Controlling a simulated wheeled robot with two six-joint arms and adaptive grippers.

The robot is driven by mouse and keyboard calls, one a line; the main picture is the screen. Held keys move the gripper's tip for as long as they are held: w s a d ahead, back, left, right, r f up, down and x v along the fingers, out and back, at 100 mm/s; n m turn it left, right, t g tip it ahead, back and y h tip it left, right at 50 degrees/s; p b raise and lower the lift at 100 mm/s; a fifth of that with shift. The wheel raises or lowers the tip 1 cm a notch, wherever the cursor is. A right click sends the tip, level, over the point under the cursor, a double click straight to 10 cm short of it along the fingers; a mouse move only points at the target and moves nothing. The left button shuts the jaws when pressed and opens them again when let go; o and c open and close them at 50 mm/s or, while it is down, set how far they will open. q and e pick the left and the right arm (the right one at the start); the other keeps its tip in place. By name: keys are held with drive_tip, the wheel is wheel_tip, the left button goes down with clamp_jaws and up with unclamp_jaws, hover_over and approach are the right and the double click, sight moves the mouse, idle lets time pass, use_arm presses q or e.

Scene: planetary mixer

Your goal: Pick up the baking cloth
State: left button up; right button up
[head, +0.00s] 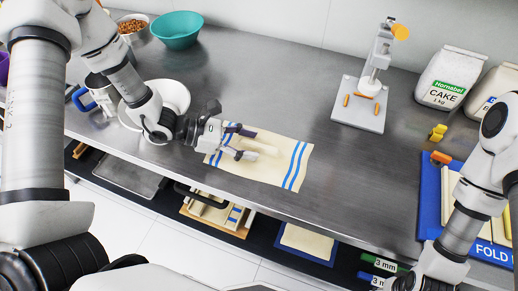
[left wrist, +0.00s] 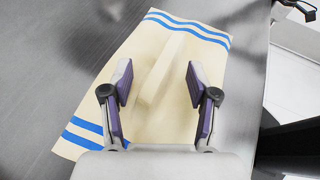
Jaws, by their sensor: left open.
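The baking cloth (head: 282,176) is cream with blue stripes near both ends and lies on the steel worktop. A raised ridge or fold runs along its middle; it also shows in the left wrist view, where the cloth (left wrist: 190,45) lies under my fingers. My left gripper (head: 250,143) is open over the left half of the cloth. In the left wrist view its purple-padded fingers (left wrist: 158,84) stand on either side of the ridge, with a gap to each side. I cannot tell whether the fingertips touch the cloth. My right arm is at the right; its gripper is not clearly shown.
A white bowl (head: 178,94) and a blue-handled jug (head: 103,93) stand left of the cloth, a teal bowl (head: 177,30) behind. A white stand (head: 359,103) is behind to the right. Flour bags (head: 447,80) and a blue board (head: 430,205) are at the right. Worktop right of the cloth is clear.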

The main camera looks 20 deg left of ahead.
use_arm(q)
drive_tip(key=shift+x, duration=0.9)
drive_tip(key=shift+s+r, duration=0.1)
clamp_jaws()
